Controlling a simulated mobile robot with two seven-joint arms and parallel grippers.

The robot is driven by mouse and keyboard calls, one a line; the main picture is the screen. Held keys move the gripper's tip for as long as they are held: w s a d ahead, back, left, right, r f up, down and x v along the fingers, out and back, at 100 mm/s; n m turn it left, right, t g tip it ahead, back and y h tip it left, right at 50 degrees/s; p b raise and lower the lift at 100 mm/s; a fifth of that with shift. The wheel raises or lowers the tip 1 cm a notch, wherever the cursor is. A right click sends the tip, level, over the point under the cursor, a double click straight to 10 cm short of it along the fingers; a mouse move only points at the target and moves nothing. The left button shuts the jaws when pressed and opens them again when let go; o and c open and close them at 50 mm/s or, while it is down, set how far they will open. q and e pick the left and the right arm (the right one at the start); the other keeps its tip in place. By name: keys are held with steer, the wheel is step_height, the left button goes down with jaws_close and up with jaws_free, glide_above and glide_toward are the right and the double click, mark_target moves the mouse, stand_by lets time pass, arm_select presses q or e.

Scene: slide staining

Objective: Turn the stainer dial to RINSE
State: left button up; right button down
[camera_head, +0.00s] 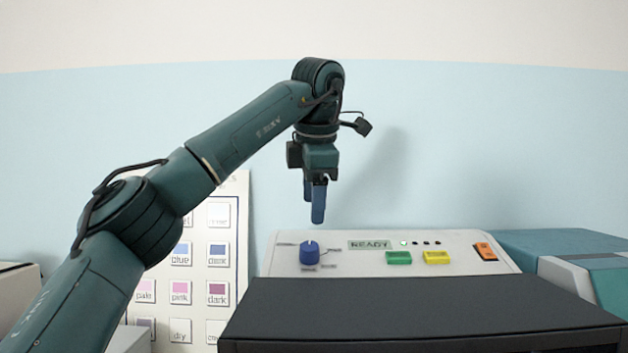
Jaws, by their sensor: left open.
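The stainer (420,305) stands in front of me with a light sloped panel above a dark front. Its blue dial (310,253) is at the panel's left, with a white pointer mark near its top. Small labels surround the dial but are too small to read. A display (369,245) reads READY. My left gripper (314,203) is open and empty, its blue fingers pointing down above the dial and apart from it. The fingers overlap in this view. My right gripper is not in view.
A green button (399,257), a yellow button (437,257) and an orange switch (486,251) sit right of the dial. A colour chart (199,272) stands behind my left arm. A teal and white machine (570,262) is at the right. The wall space above the stainer is clear.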

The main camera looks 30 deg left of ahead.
arm_select(q)
steer(key=v, duration=0.3)
steer(key=shift+r, duration=0.3)
stand_by(0.3)
